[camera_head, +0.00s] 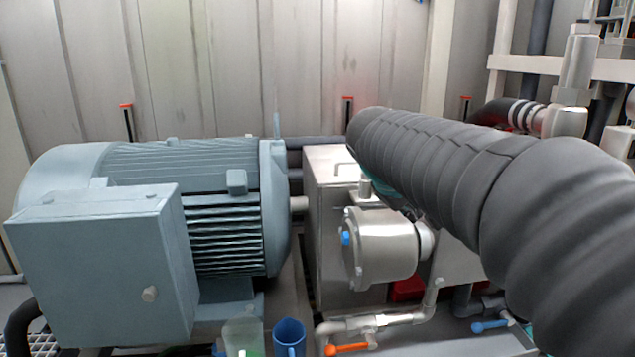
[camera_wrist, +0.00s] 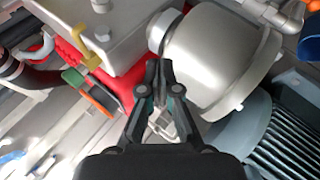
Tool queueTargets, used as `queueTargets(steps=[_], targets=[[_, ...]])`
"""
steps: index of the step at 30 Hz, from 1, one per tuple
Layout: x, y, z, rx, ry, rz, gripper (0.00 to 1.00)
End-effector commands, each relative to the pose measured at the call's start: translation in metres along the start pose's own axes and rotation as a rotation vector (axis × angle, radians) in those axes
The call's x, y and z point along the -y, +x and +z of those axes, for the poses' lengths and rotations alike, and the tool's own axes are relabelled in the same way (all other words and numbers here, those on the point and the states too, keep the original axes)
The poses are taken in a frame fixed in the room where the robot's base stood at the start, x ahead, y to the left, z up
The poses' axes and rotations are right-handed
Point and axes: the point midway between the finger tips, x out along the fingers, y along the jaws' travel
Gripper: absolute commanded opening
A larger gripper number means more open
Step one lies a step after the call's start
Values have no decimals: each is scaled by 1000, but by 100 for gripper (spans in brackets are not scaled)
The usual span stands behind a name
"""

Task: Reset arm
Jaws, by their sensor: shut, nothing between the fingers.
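My gripper (camera_wrist: 158,68) shows in the wrist view with its two black fingers brought together at the tips and nothing between them. It points toward a metal cylinder (camera_wrist: 215,60) and a red part (camera_wrist: 122,88). I cannot tell how far it is from them. In the head view my black-sleeved arm reaches in from the right edge toward the middle and hides what lies behind it. My gripper cannot be made out there.
A grey-blue motor (camera_head: 225,215) stands at the left, beside a metal housing with a round canister (camera_head: 380,250). A blue cup (camera_head: 289,338) and a clear cup (camera_head: 243,336) stand in front. Valves with orange (camera_head: 347,348) and blue (camera_head: 490,326) handles lie low. Pipes crowd the right.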

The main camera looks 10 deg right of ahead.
Motion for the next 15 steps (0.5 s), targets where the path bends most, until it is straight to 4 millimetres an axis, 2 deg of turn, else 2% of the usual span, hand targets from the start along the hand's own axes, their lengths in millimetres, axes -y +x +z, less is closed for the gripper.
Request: queueTargets(steps=[5,9,15], targets=[[49,18,21,17,41,-131,0],[95,17,61,22,122,-261,0],[152,3,123,14,261,-418,0]])
